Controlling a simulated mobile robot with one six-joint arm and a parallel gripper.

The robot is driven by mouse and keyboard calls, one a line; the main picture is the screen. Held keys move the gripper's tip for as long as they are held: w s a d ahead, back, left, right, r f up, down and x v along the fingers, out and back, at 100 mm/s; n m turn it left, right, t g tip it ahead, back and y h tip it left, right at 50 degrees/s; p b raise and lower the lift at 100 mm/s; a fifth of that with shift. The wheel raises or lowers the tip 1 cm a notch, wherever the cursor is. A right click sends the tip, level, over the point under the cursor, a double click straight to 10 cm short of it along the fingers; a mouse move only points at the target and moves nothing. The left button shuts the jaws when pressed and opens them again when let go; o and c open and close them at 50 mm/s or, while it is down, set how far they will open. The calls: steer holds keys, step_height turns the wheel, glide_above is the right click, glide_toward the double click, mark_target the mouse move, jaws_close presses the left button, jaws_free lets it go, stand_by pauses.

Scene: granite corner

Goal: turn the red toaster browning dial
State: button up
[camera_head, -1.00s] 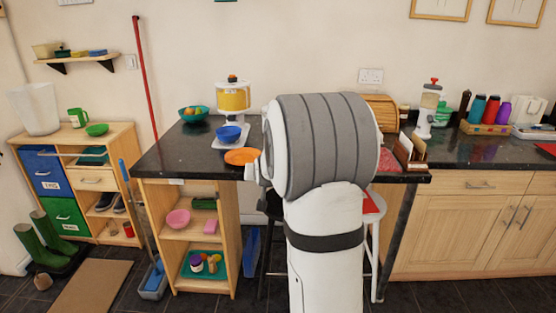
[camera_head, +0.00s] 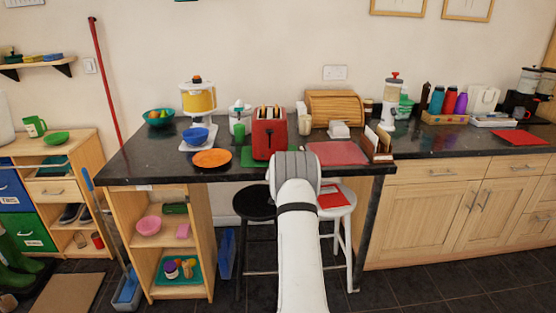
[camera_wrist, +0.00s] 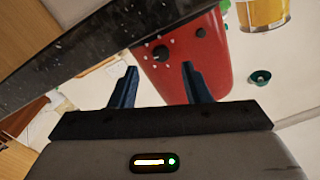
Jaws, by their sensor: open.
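The red toaster (camera_head: 268,138) stands on the dark counter, with bread slices showing in its top slots. In the wrist view its red face (camera_wrist: 185,65) fills the upper middle, seen tilted. A black round dial (camera_wrist: 160,52) with pale marks around it sits on that face. My gripper (camera_wrist: 156,75) is open, with two dark fingers apart and nothing between them. The dial appears just beyond the fingertips, in the gap between them; the exact distance cannot be told. In the head view my arm hides the gripper.
The dark counter (camera_head: 140,165) has its edge close by in the wrist view. A red mat (camera_head: 337,153) lies right. Two stools stand below, one black (camera_head: 254,203), one white (camera_head: 338,205).

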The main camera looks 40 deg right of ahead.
steer(key=shift+p+x, duration=0.35)
steer(key=shift+x, duration=1.8)
